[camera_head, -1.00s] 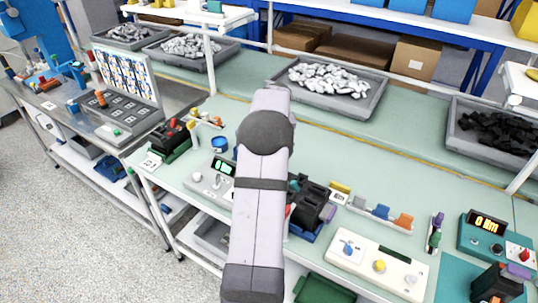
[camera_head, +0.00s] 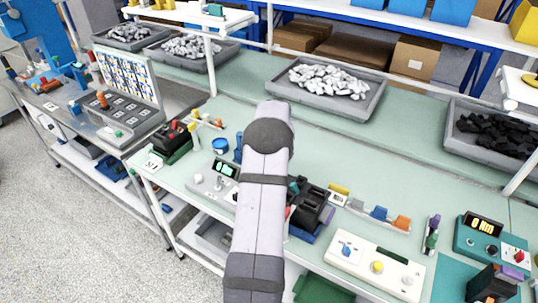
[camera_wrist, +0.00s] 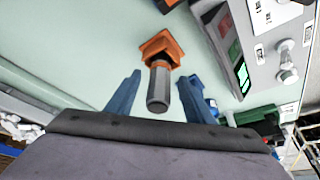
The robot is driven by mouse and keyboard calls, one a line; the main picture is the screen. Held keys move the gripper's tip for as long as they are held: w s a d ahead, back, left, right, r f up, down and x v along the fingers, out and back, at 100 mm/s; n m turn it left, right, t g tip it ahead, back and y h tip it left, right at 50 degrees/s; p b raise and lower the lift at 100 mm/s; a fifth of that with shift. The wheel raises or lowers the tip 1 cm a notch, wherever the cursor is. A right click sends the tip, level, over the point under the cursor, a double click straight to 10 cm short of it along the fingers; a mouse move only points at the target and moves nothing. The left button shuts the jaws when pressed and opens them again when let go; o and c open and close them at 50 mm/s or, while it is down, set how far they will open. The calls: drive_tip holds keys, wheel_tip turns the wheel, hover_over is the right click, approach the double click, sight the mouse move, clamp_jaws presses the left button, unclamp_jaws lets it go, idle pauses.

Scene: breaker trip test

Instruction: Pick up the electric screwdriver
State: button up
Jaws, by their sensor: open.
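In the wrist view, a grey, round-ended body (camera_wrist: 158,88) rises towards the camera from an orange block-shaped part (camera_wrist: 162,47). This looks like the electric screwdriver, but I cannot tell whether the orange part belongs to it or is a holder. My gripper (camera_wrist: 158,77) is open, with one blue finger on each side of the grey end. I see no clear contact with either finger. In the head view, my arm hides the gripper and this tool.
A grey panel with a green display (camera_head: 224,168) stands just left of my arm. A black device (camera_head: 312,205) is just right of it. A white control box (camera_head: 375,265) is at the front. Parts trays (camera_head: 357,108) line the back. The bench between is partly clear.

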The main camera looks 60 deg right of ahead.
drive_tip(key=shift+p+x, duration=0.55)
drive_tip(key=shift+x, duration=0.95)
drive_tip(key=c, duration=1.1)
drive_tip(key=shift+r, duration=0.1)
drive_tip(key=shift+c, duration=0.2)
drive_tip(key=shift+d+r, duration=0.1)
